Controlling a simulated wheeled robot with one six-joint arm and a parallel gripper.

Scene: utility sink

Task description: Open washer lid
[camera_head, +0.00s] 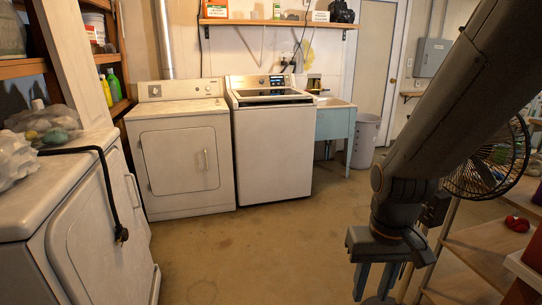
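The gripper is not touching the washer.
A white dryer (180,155) stands left of the washer, and a blue utility sink (334,122) right of it. Another white machine (75,215) fills the left foreground. A black fan (490,160) and wooden shelves (480,262) are at right. The floor (240,250) between is clear.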

